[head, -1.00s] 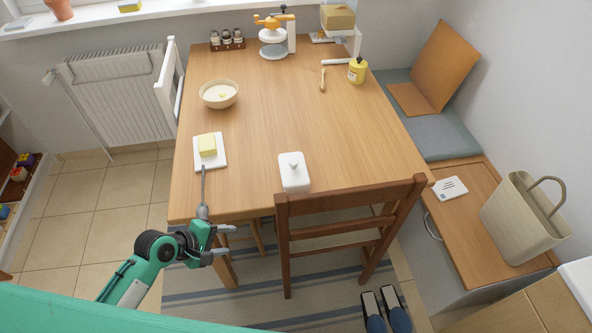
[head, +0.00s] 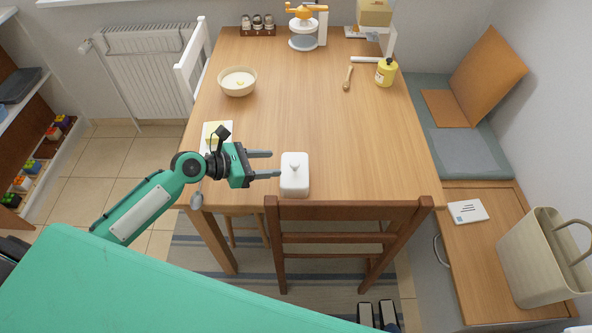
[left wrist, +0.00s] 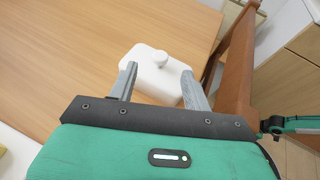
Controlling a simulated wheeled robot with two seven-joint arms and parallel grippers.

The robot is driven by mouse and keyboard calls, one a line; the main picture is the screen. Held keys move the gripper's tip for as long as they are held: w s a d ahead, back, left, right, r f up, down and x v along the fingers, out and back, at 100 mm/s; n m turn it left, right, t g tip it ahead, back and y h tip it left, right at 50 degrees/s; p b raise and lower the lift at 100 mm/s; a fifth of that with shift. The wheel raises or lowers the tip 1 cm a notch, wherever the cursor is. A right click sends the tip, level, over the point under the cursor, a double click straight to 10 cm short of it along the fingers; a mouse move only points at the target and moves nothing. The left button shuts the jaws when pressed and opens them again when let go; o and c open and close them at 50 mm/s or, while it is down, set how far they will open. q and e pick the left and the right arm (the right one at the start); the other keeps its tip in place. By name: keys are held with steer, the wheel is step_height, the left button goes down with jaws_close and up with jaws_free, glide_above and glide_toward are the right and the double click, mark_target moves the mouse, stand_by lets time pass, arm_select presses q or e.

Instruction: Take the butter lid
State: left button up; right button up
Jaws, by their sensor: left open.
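The white butter lid (head: 295,174) with a small round knob on top stands near the table's front edge, just behind the chair back. It also shows in the left wrist view (left wrist: 160,72), ahead of and partly between the fingers. My left gripper (head: 276,164) is open and empty, its fingertips just left of the lid in the head view. The butter (head: 212,131) on its white tray (head: 210,126) lies to the left, largely hidden behind my left arm. My right gripper is not in view.
A wooden chair (head: 345,211) stands against the table's front edge, close to the lid. A bowl (head: 237,81), a yellow bottle (head: 386,72) and a wooden spoon-like tool (head: 348,78) are farther back. The middle of the table (head: 310,110) is clear.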

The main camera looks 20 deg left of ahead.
mark_target(295, 163)
arm_select(q)
steer(key=x, duration=0.3)
steer(key=shift+w+d+f, duration=0.15)
steer(key=shift+d, duration=0.1)
steer(key=x, duration=0.4)
steer(key=shift+w+d+f, duration=0.1)
steer(key=shift+d+f, duration=0.15)
steer(key=shift+w+d+f, duration=0.1)
steer(key=shift+c, duration=1.1)
jaws_close()
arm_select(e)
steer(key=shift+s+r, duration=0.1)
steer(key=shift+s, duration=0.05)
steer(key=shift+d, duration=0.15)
